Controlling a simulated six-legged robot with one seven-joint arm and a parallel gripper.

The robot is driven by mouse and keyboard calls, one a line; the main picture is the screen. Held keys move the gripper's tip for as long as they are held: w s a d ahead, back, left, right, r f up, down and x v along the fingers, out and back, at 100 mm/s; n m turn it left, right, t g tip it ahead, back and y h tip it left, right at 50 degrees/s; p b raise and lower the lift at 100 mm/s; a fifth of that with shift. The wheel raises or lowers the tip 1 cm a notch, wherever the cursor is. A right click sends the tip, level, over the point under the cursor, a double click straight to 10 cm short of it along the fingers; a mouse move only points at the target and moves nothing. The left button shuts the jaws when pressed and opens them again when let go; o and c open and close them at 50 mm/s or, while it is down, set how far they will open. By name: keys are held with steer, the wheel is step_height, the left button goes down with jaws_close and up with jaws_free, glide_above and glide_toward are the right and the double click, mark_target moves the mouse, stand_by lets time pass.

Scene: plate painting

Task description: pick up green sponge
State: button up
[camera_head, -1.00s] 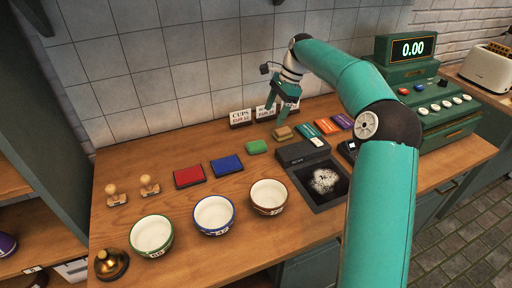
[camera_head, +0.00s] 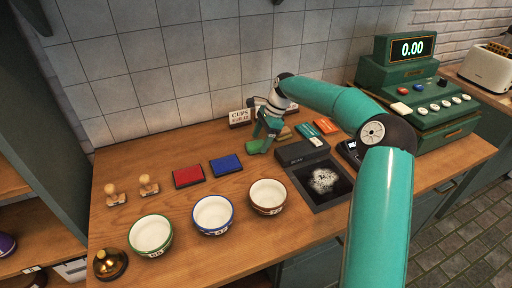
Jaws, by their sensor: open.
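The green sponge (camera_head: 255,147) lies on the wooden counter, right of the blue ink pad. My gripper (camera_head: 262,139) is open and points down at the sponge's right end, very close above or around it; I cannot tell whether the fingers touch it. The fingers hide part of the sponge's right side.
A blue pad (camera_head: 226,165) and a red pad (camera_head: 188,176) lie left of the sponge. A dark box (camera_head: 302,151) stands to the right, with a tan block (camera_head: 284,136) behind it. Three bowls, one being the brown bowl (camera_head: 268,196), stand in front. A price sign (camera_head: 240,117) stands behind.

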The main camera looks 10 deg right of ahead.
steer(key=shift+x, duration=0.85)
steer(key=c, duration=1.1)
steer(key=shift+o, duration=0.2)
steer(key=shift+r, duration=0.55)
step_height(320, 180, up, 2)
steer(key=shift+r, duration=0.1)
steer(key=s+d+r, duration=0.8)
steer(key=d+r, duration=0.1)
steer(key=d, duration=0.2)
steer(key=shift+d+r, duration=0.3)
steer(key=shift+r, duration=0.05)
